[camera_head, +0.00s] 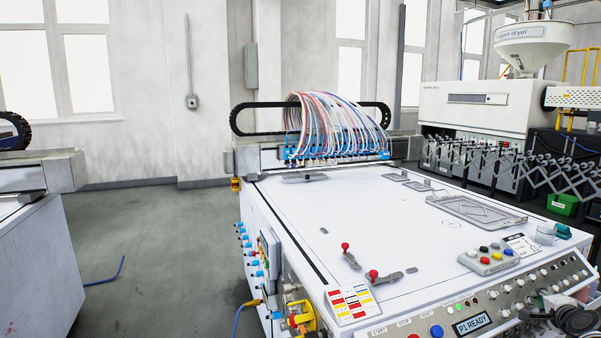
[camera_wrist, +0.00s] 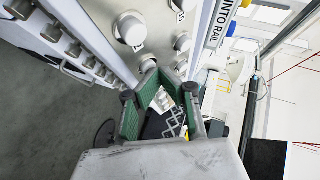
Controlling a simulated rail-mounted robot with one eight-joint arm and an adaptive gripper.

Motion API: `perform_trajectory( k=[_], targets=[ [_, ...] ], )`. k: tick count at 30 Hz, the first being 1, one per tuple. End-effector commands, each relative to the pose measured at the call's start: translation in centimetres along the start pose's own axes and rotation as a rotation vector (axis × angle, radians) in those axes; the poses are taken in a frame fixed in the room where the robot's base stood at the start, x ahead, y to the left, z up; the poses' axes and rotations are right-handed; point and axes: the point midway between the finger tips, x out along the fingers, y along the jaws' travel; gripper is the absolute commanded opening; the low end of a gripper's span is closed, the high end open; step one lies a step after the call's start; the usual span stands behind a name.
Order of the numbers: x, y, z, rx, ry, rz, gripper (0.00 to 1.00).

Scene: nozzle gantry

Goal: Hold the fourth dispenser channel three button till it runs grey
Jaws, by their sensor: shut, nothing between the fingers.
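In the wrist view my gripper (camera_wrist: 166,72) is shut and empty, with its green-padded fingers pointing toward a grey panel (camera_wrist: 105,32). White round buttons or knobs (camera_wrist: 130,28) stand on that panel, some with small numbers beside them. The fingertips are close to the lower ones; I cannot tell whether they touch. In the head view the sloped front panel (camera_head: 424,325) carries rows of small white knobs (camera_head: 518,282) and a display (camera_head: 472,324) reading "P1 READY". I cannot pick out the fourth dispenser's channel three button, and no grey flow shows.
The white table (camera_head: 390,235) holds a box with coloured buttons (camera_head: 488,259), red-knobbed levers (camera_head: 373,275) and a label card (camera_head: 351,303). The gantry with blue nozzles (camera_head: 335,155) and coloured hoses stands at the back. A dark cluster (camera_head: 575,319) covers the panel's lower right corner.

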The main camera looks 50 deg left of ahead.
Motion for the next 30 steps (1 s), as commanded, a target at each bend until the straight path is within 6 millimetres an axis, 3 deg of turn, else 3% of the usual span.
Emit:
perform_trajectory(
  k=[30],
  targets=[
    [-2.5, -1.9, -1.9, 0.002, 0.001, 0.000, 0.00]
  ],
)
